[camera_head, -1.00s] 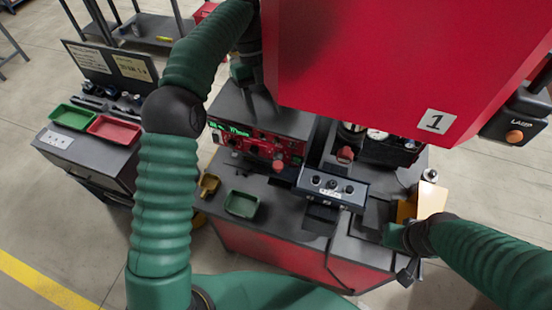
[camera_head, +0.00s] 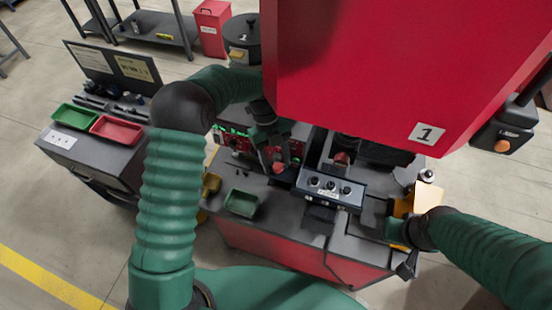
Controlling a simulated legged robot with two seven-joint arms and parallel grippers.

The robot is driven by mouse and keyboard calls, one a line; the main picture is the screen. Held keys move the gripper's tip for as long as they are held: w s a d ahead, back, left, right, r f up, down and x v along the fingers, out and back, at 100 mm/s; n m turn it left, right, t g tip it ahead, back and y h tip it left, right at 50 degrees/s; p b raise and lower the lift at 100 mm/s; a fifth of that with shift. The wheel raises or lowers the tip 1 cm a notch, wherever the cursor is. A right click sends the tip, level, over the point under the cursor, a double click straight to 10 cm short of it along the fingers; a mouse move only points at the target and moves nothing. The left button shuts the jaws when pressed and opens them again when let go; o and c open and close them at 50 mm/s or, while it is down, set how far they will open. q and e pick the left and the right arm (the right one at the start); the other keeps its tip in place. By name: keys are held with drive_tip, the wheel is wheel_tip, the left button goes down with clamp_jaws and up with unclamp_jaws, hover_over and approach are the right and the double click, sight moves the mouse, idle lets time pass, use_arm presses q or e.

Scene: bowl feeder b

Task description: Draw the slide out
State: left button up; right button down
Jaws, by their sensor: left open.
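A red-fronted unit with a green display (camera_head: 232,131) stands on the machine table. A red knob (camera_head: 279,168) sticks out at its front right; it may be the slide's handle, but the slide itself cannot be made out. My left gripper (camera_head: 272,160) points down just at this knob, open, with its fingers beside or around it; I cannot tell whether they touch. A second red knob (camera_head: 342,158) shows behind the button box. My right gripper (camera_head: 408,262) is at the table's right side, mostly hidden by its own arm; its jaws cannot be made out.
A black button box (camera_head: 331,187) stands just right of the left gripper. A green tray (camera_head: 241,203) and a yellow scoop-like piece (camera_head: 211,184) lie to the left. A large red housing marked 1 (camera_head: 370,70) hangs over the machine. A side cabinet holds green and red trays (camera_head: 118,129).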

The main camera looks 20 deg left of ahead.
use_arm(q)
drive_tip(key=shift+d+r, duration=0.1)
drive_tip(key=shift+d, duration=0.1)
drive_tip(key=c, duration=0.9)
clamp_jaws()
